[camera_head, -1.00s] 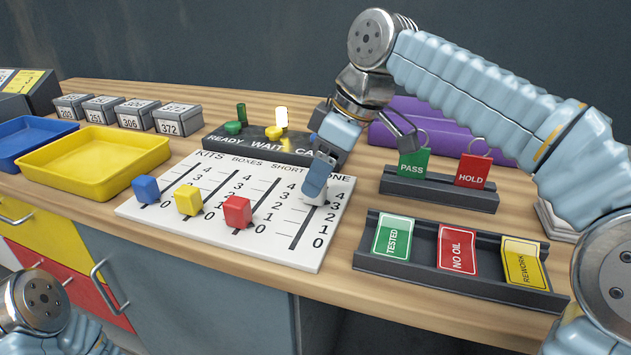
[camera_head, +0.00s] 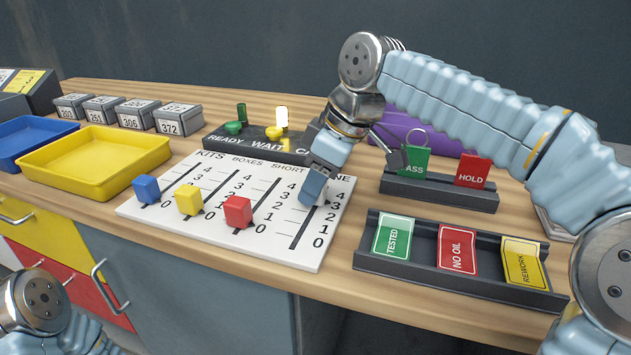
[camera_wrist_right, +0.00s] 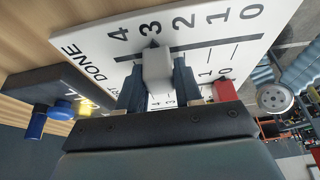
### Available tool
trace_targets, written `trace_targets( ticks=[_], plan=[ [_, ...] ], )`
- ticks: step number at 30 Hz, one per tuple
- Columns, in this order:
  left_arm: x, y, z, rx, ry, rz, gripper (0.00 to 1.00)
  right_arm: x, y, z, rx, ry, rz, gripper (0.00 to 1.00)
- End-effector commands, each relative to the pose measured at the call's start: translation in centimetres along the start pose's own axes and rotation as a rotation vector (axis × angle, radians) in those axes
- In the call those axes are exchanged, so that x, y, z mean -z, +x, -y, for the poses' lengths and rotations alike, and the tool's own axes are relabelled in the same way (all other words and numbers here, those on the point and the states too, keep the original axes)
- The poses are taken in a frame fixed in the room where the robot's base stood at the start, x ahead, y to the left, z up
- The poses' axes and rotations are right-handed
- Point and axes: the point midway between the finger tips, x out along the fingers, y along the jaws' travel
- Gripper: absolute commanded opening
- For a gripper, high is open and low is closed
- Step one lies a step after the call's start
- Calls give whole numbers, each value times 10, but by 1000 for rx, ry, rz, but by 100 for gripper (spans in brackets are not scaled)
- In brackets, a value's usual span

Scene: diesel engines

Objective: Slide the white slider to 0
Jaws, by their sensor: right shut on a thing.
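The white slider (camera_wrist_right: 157,66) sits in the DONE track of the white slider board (camera_head: 145,212). In the right wrist view it stands beside the number 3, between the two dark fingers. My right gripper (camera_head: 311,197) is shut on it from above, and in the head view the fingers mostly hide it. The DONE scale runs from 4 at the far end to 0 (camera_head: 317,243) at the near end. My left gripper is out of view; only part of my left arm shows at the lower left.
Blue (camera_head: 146,189), yellow (camera_head: 189,199) and red (camera_head: 237,211) sliders stand on the other tracks. The lamp box (camera_head: 250,145) is behind the board. A dark tray with cards (camera_head: 440,280) lies to the right. The DONE track toward 0 is clear.

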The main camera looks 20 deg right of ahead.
Motion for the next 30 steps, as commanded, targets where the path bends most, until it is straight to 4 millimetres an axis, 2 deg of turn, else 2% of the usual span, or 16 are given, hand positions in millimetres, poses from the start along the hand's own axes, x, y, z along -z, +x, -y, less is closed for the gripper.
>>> trace_targets(
  ticks=[5, 12, 16, 20, 28, 29, 30],
  plan=[
    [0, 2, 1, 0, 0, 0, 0, 0, 0, 6, 1, -2, -1, 0],
    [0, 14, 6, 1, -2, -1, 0, 0, 2, 61, 2, -6, -1, 0],
    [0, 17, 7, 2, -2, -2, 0, 0, 0, 84, 1, -4, -2, 0],
    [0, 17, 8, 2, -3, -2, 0, 0, 0, 94, 1, -2, -1, 0],
    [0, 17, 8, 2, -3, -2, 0, 0, 0, 97, 5, -2, 1, 0],
    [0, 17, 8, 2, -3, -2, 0, 0, 0, 97, 6, -2, 1, 38],
    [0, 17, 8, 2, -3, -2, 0, 0, 0, 97, 6, -2, 1, 44]
  ],
)
